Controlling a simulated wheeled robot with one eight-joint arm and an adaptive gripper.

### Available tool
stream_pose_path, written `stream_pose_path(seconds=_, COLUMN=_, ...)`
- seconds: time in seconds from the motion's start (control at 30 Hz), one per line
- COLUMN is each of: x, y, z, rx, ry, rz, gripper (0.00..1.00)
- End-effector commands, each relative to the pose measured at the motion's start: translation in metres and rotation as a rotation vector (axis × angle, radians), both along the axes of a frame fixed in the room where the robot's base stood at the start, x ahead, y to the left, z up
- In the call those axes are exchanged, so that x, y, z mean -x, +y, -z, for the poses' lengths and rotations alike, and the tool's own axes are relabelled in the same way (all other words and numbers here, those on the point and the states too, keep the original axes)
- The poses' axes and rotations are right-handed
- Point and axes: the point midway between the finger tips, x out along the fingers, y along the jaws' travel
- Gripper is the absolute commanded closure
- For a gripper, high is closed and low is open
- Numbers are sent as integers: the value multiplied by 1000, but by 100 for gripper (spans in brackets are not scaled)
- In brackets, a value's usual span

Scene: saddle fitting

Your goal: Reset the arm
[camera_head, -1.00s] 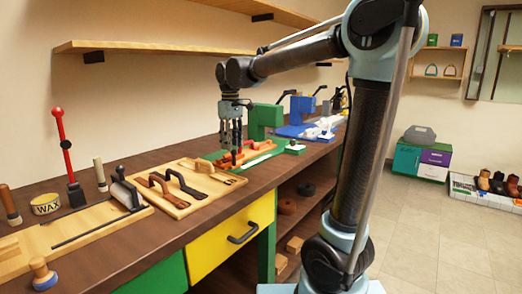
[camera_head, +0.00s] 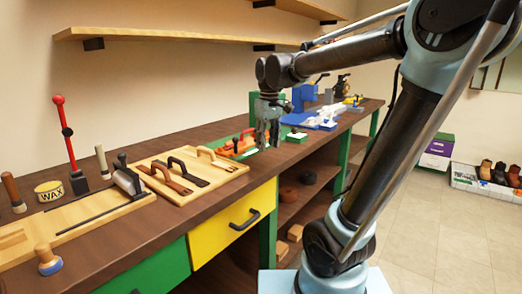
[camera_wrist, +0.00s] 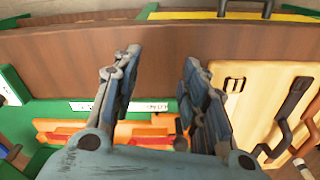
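My gripper (camera_head: 268,138) hangs fingers-down above the front part of the workbench (camera_head: 160,215), just right of the wooden board with strap-like handles. In the wrist view my gripper (camera_wrist: 160,62) has its fingers spread wide, with nothing between them. An orange tray (camera_wrist: 70,133) on a green base lies below it, partly hidden by the palm. The wooden board (camera_wrist: 255,85) with dark straps lies to the right in that view. My gripper appears apart from all of these.
The bench holds a red-knobbed lever (camera_head: 67,145), a wax tin (camera_head: 49,190) and a blue device (camera_head: 305,95) farther along. A shelf (camera_head: 180,34) runs above the bench. Yellow (camera_head: 215,240) and green drawers form its front.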

Motion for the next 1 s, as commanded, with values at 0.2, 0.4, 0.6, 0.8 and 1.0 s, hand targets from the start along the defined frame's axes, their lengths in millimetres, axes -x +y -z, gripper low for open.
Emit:
stream_pose_path(seconds=0.2, x=43, y=-61, z=37, rx=-15, ry=-30, rz=158, gripper=60)
stream_pose_path(seconds=0.4, x=83, y=-103, z=76, rx=-28, ry=-59, rz=296, gripper=60)
stream_pose_path(seconds=0.6, x=124, y=-136, z=123, rx=-39, ry=-89, rz=435, gripper=60)
stream_pose_path(seconds=0.8, x=158, y=-158, z=167, rx=-47, ry=-116, rz=554, gripper=60)
stream_pose_path(seconds=1.0, x=174, y=-166, z=191, rx=-51, ry=-129, rz=614, gripper=60)
